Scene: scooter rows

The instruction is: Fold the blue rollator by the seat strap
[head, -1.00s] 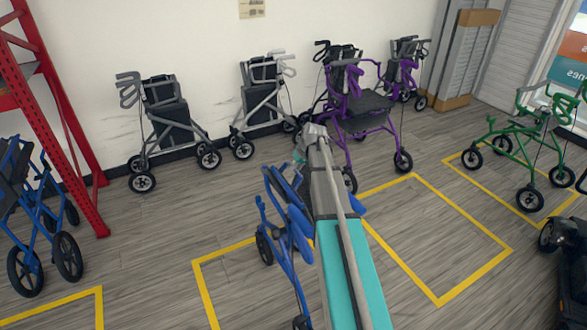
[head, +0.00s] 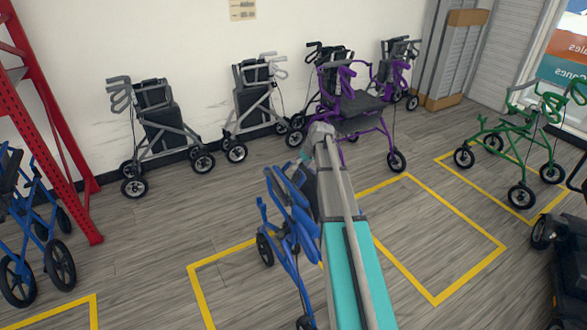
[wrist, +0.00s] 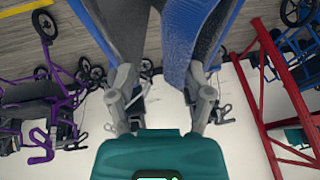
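The blue rollator (head: 292,248) stands in front of me in the head view, inside or over a yellow floor outline. It looks narrow, and my arm hides its right part. My gripper (wrist: 160,72) shows in the wrist view with its two fingers spread apart. Large grey and blue surfaces (wrist: 198,40), probably rollator parts, lie close beyond the fingertips. I cannot tell whether the fingers touch them. The seat strap cannot be made out clearly in either view.
Grey rollators (head: 162,130) and a purple rollator (head: 350,117) stand along the wall. A green rollator (head: 520,145) is at the right. Another blue rollator (head: 35,225) stands by a red rack (head: 62,135) at the left. The marked bay (head: 440,245) right of my arm is empty.

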